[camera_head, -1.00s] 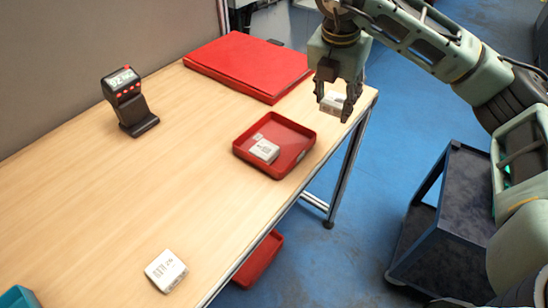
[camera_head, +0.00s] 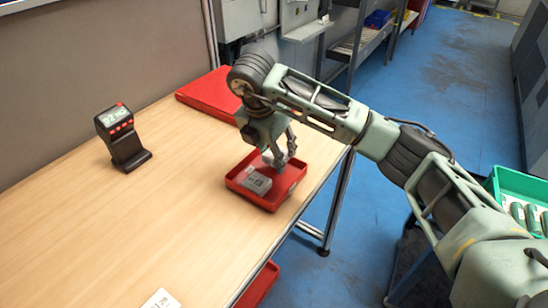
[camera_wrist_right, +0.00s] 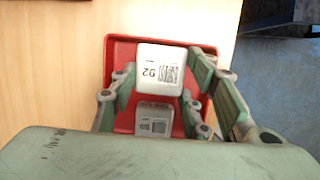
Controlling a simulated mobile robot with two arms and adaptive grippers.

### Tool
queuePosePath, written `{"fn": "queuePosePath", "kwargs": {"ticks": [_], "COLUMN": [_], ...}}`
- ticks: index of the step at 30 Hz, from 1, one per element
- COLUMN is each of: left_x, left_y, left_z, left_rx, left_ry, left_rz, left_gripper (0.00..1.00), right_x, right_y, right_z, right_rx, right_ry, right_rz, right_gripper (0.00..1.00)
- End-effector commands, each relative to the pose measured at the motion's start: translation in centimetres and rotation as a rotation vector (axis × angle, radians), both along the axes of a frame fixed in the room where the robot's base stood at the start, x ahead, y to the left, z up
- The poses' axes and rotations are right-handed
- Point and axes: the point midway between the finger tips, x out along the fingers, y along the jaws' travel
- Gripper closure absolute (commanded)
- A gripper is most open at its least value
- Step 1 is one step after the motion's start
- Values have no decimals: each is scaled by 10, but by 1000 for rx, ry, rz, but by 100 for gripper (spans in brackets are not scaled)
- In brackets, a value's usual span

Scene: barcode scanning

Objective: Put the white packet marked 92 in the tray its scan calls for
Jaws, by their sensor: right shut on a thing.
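The white packet marked 92 (camera_wrist_right: 160,72) is between the fingers of my right gripper (camera_wrist_right: 162,84), with its number and barcode facing the wrist camera. In the head view my right gripper (camera_head: 279,160) is low over the red tray (camera_head: 283,197) and largely hides the packet. Another white packet (camera_head: 257,183) lies in this tray; it also shows in the right wrist view (camera_wrist_right: 154,120), behind the held one. I cannot tell whether the held packet touches the tray floor. The scanner (camera_head: 122,137) stands on the table with its display lit, too small to read surely. My left gripper is not in view.
A flat red box (camera_head: 203,92) lies at the table's far end. Another white packet (camera_head: 161,299) is at the near edge. A red bin (camera_head: 260,284) sits below the table, and a green crate (camera_head: 512,184) is at the right. The table's middle is clear.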

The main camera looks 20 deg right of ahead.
Motion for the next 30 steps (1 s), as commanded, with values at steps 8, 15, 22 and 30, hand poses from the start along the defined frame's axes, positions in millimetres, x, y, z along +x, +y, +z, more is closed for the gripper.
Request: {"fn": "queuePosePath", "kwargs": {"ticks": [8, 15, 22, 30], "left_x": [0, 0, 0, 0], "left_y": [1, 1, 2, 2], "left_z": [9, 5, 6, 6], "left_rx": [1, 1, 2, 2], "left_ry": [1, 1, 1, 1], "left_rz": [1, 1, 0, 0], "left_gripper": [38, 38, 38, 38], "right_x": [-1, -1, -1, -1], "right_y": [-1, -1, -1, -1], "right_z": [-28, -31, -31, -31], "right_rx": [0, 0, -1, 0], "right_ry": [1, 1, 2, 2], "right_rz": [0, 0, 0, 1], "right_gripper": [92, 92, 40, 38]}}
